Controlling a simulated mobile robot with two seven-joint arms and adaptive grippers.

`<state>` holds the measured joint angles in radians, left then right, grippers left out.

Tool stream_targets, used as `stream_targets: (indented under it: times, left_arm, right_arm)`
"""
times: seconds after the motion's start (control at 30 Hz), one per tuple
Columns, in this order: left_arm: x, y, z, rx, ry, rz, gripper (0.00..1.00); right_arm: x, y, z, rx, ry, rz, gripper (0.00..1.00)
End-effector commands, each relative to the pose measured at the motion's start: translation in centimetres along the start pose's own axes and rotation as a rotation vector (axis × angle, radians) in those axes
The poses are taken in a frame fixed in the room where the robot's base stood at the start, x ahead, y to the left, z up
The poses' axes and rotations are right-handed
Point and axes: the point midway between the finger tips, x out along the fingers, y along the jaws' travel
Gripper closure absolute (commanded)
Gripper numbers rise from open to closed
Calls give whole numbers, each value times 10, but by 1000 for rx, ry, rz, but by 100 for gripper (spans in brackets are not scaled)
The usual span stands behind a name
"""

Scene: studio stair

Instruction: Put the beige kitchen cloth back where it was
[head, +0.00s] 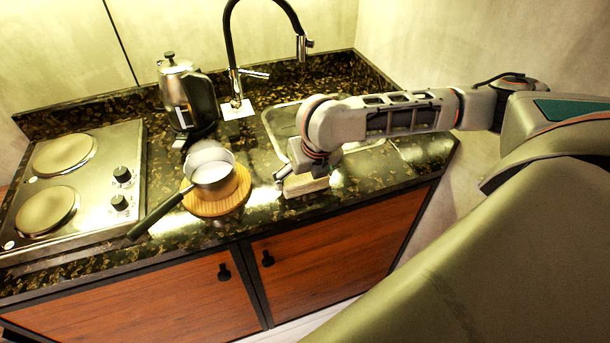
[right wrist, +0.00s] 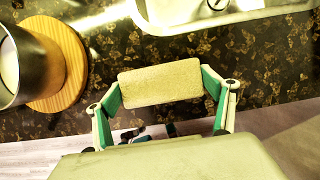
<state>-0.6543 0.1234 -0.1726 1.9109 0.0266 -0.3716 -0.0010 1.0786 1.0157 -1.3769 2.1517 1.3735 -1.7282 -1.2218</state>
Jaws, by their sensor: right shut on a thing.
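The beige kitchen cloth (head: 306,185) is a small folded block at the counter's front edge, in front of the sink. In the right wrist view the cloth (right wrist: 160,83) lies across between the two green-padded fingers. My right gripper (right wrist: 161,88) is shut on its two short ends. In the head view my right gripper (head: 300,172) comes down over the cloth from above and partly hides it. I cannot tell whether the cloth touches the counter or hangs just above it. My left gripper is not in view.
A saucepan (head: 210,168) sits on a round wooden board (head: 232,198) left of the cloth. A kettle (head: 184,95), a faucet (head: 233,60) and a sink (head: 277,122) are behind. A two-plate hob (head: 95,190) is at left. The dark speckled counter (head: 262,210) is bare between board and cloth.

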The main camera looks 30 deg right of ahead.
Motion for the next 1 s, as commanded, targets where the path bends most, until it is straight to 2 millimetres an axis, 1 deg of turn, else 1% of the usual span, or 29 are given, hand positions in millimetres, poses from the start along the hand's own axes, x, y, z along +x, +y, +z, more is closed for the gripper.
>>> stream_targets:
  times: [0.27,0.3,0.33,0.67,0.77,0.87,1.0]
  left_arm:
    - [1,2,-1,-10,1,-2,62]
    - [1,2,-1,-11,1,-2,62]
    - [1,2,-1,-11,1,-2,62]
    - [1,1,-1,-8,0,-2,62]
    - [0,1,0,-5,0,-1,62]
    - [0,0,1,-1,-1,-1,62]
    - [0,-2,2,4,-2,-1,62]
  right_arm:
    - [2,0,-1,0,1,0,48]
    - [2,0,0,0,0,0,7]
    - [1,0,0,0,0,0,1]
    - [1,0,0,0,0,0,1]
    - [-3,0,1,0,-1,0,1]
    - [-14,0,1,-1,-2,2,1]
    - [-41,0,2,0,-5,3,1]
